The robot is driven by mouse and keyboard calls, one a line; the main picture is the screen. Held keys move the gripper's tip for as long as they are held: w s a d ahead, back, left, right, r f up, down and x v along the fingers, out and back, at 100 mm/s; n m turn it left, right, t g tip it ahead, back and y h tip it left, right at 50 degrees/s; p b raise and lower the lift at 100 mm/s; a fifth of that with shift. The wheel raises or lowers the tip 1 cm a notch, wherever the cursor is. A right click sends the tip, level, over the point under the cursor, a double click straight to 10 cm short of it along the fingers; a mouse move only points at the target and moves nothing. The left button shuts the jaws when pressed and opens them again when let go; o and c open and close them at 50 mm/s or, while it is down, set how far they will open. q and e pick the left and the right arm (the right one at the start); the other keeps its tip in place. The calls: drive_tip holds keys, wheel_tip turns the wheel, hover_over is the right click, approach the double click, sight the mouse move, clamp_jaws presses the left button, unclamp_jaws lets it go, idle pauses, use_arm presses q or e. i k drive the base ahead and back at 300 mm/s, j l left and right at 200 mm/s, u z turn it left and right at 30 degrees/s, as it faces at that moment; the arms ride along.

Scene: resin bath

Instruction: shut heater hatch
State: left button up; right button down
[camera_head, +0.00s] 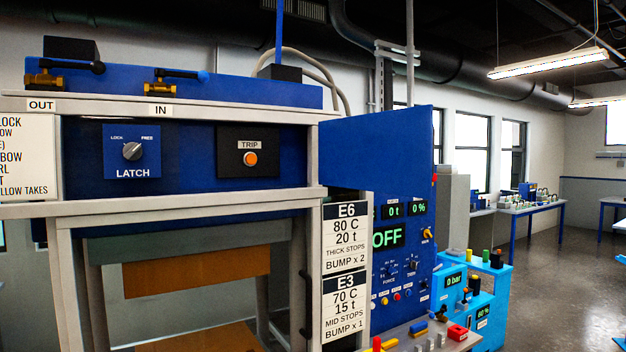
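No part is labelled as a heater hatch, and I cannot tell which part it is. A blue cabinet front (200,153) in a pale frame fills the left. It carries a LATCH knob (132,151), whose pointer setting is hard to read, between LOCK and FREE. To its right is an orange TRIP button (250,158) on a black plate. A grey slab (190,238) and a brown board (188,274) show beneath the cabinet. A plain blue upright panel (375,150) stands to the right, above a control console. Neither gripper is in view.
Brass valves (160,85) marked OUT and IN sit on top. A console (400,250) reads OFF, 0 t and 0 %. A light blue unit (470,295) reads 0 bar. Label cards (345,240) stand between. Open floor (570,290) lies at the right, before far benches.

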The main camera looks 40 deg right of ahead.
sight(393, 151)
drive_tip(key=l, duration=0.85)
drive_tip(key=k+l, duration=0.15)
drive_tip(key=l, duration=1.55)
drive_tip(key=k+l, duration=0.1)
drive_tip(key=l, duration=0.7)
drive_tip(key=u, duration=0.05)
